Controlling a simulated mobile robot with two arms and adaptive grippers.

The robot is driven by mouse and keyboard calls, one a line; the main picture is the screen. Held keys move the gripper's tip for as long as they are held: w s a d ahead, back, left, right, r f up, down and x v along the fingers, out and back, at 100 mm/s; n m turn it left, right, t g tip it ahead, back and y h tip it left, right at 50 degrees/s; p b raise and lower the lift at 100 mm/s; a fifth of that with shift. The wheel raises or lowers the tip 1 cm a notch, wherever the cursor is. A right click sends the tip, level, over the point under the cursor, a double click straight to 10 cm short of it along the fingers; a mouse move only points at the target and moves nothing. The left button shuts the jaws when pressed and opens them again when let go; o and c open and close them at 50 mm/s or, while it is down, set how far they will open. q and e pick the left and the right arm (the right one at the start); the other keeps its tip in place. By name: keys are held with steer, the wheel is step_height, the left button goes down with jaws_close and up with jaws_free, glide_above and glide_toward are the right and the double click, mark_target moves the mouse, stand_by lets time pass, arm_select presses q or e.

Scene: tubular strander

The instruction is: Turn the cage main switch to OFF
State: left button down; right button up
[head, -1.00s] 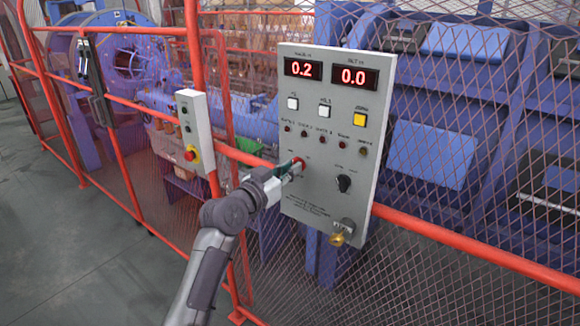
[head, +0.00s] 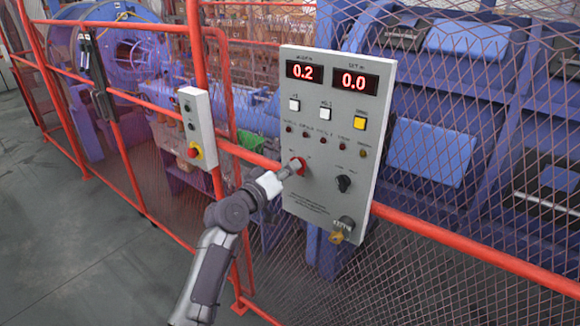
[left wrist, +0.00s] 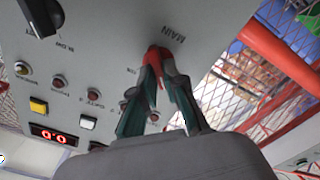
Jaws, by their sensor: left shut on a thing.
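The red main switch (head: 301,164) is on the left side of the grey control panel (head: 318,203), below the row of small lamps. My left gripper (head: 291,170) reaches it from the lower left and is shut on it. In the left wrist view the red switch handle (left wrist: 154,54) sits between the two fingertips of my left gripper (left wrist: 160,72), beside the label MAIN. The fingers cover part of the switch, so I cannot tell exactly which position it points to. My right gripper is not in view.
A smaller box with a red stop button (head: 194,152) stands to the left. Red rails (head: 450,241) and mesh fence off the blue machine. Open floor (head: 75,240) lies at the left.

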arm_select(q)
steer(key=shift+f+n, duration=0.1)
steer(key=shift+n, duration=0.2)
steer(key=c, duration=1.2)
jaws_free()
steer(key=v, duration=1.2)
